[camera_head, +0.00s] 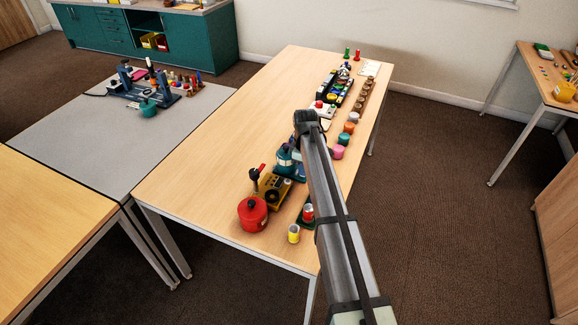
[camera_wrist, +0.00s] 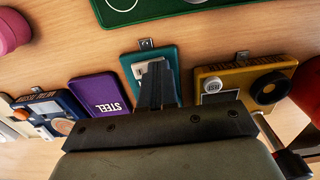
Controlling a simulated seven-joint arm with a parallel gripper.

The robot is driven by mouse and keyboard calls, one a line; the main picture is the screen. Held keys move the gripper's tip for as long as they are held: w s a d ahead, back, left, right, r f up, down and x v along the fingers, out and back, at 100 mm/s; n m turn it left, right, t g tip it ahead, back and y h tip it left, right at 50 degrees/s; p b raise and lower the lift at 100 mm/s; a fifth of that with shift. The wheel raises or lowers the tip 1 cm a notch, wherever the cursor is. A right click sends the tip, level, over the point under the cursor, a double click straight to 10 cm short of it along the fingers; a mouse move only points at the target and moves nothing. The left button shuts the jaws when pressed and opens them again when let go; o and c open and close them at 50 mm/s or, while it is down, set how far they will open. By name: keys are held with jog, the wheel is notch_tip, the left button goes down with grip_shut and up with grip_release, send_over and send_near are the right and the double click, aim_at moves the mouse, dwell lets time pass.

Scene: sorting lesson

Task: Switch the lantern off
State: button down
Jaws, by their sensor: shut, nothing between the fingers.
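A teal thing with a rounded body, which looks like the lantern (camera_head: 285,157), stands on the wooden table just left of my arm in the head view. In the wrist view a teal panel (camera_wrist: 129,63) with a pale switch-like plate (camera_wrist: 141,70) lies under my fingertips; it seems to be part of the same thing. My gripper (camera_wrist: 157,70) is shut and empty, its fingers over that plate and hiding part of it. I cannot tell whether they touch it, or whether the lantern is lit. In the head view my fingers are mostly hidden by the arm.
A yellow box with a dial (camera_wrist: 240,80) sits close right of the teal panel; a purple STEEL block (camera_wrist: 98,95) is close left. A red pot (camera_head: 252,213) and yellow can (camera_head: 294,233) stand near the table's front. The table's left half (camera_head: 215,150) is clear.

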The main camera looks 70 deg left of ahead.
jog(key=shift+r, duration=0.1)
notch_tip(320, 180, up, 7)
dwell(0.9)
jog(key=shift+w, duration=0.1)
dwell(0.3)
